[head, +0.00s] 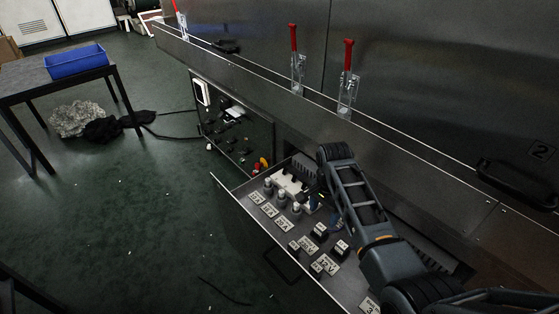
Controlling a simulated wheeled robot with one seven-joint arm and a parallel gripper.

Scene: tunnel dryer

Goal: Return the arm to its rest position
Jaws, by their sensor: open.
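My arm (358,205) reaches in from the lower right over an open drawer (262,228). It bends at a dark joint above the drawer's back part. My gripper (315,196) hangs below that joint, low over the drawer's fittings, and is largely hidden by my arm and dark against them. It is open, and I see nothing held in it. Whether it touches anything in the drawer I cannot tell. The drawer holds white fuse-like pieces (269,186), black switches (320,230) and several labelled plates (283,223).
A steel ledge (260,85) runs above the drawer, with red-handled levers (346,75) standing up and a black handle (512,180) at right. An open panel (236,125) lies left of the drawer. A table with a blue bin (77,61) stands far left. Green floor between is largely clear.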

